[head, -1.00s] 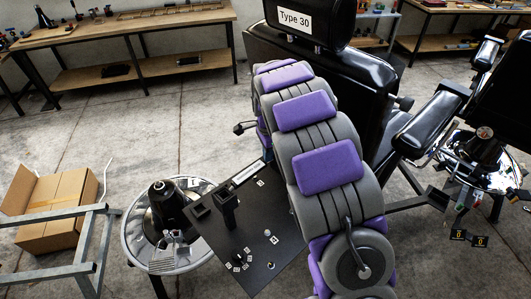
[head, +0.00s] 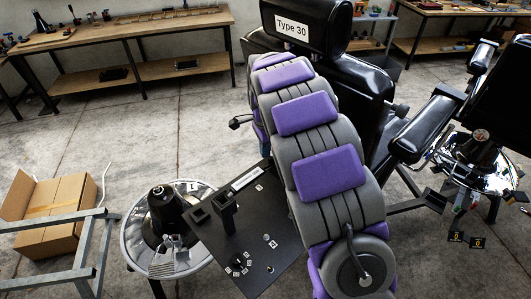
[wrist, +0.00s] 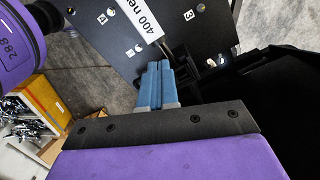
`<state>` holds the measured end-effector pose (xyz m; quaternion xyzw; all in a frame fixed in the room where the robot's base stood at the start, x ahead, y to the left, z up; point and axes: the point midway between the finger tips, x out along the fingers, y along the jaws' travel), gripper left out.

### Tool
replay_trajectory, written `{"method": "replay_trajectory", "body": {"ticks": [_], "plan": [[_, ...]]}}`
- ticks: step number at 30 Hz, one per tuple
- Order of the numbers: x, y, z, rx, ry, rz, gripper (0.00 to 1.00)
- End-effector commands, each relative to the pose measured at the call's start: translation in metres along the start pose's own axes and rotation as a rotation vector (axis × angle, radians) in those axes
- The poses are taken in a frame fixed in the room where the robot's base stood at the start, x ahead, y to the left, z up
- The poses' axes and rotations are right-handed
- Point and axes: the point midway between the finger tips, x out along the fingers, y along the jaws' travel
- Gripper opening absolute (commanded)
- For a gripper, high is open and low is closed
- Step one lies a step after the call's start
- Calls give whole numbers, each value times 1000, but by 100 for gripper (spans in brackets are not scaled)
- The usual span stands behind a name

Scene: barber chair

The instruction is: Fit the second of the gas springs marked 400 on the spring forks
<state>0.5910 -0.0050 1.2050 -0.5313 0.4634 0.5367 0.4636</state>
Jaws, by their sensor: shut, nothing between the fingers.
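My gripper (wrist: 158,66) shows in the wrist view with its two blue fingers together, shut and empty. Its tips point at a black board (wrist: 120,38) with small numbered white tags. A white strip (wrist: 142,18) reading "400 ne" lies just beyond the tips; I cannot tell whether it is a label or a gas spring's body. In the head view the board (head: 262,215) lies beside my arm, with a white strip along its edge. I cannot make out the spring forks or a second spring.
The black chair (head: 375,85) labelled "Type 30" stands close behind my arm. A round metal base (head: 137,248) is left of the board. A metal frame (head: 87,250) and an open carton (head: 65,200) stand at left. A workbench (head: 130,40) is behind, with clear floor before it.

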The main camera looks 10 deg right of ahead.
Motion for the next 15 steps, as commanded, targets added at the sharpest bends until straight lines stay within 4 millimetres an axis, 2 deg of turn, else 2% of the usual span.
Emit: {"method": "replay_trajectory", "body": {"ticks": [3, 15], "plan": [[-28, -3, 2, -2, 3, -11, 0], [-114, -2, -4, -1, -1, -10, 0]]}}
